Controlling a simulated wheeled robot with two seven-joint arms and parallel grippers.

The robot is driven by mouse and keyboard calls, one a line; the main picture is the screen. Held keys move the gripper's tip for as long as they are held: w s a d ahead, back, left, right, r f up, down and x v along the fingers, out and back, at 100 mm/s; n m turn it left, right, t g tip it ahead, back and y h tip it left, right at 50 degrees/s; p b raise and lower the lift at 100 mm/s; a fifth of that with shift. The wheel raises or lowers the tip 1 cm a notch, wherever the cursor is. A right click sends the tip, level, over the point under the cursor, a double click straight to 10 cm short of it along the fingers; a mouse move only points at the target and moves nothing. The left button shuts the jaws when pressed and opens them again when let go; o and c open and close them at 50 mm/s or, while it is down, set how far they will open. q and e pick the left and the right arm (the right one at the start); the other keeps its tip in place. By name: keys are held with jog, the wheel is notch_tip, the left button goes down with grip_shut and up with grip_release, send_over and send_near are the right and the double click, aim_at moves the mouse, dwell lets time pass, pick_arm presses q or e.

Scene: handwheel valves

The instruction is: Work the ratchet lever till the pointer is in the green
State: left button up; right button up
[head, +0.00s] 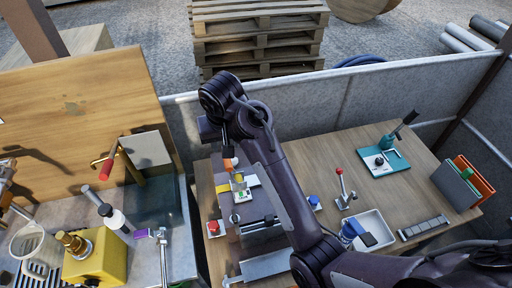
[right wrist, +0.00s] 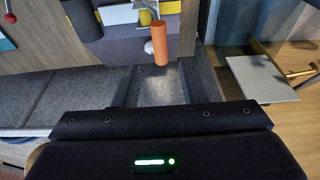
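A lever with an orange grip (head: 229,163) stands at the left of the work table, by a dark box (head: 258,226). A white plate with a green patch (head: 243,196) lies beside it; I cannot make out a pointer. My left gripper does not show.
A red-knobbed lever (head: 341,173), a white tray (head: 372,232) and a teal base with black handle (head: 384,163) stand to the right. A red-handled valve (head: 105,165) and yellow block (head: 98,262) are left.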

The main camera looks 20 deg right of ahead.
jog(key=shift+f, duration=0.5)
jog(key=x, duration=0.7)
jog(key=shift+w+f, duration=0.1)
jog(key=shift+w, duration=0.05)
jog(key=c, duration=0.8)
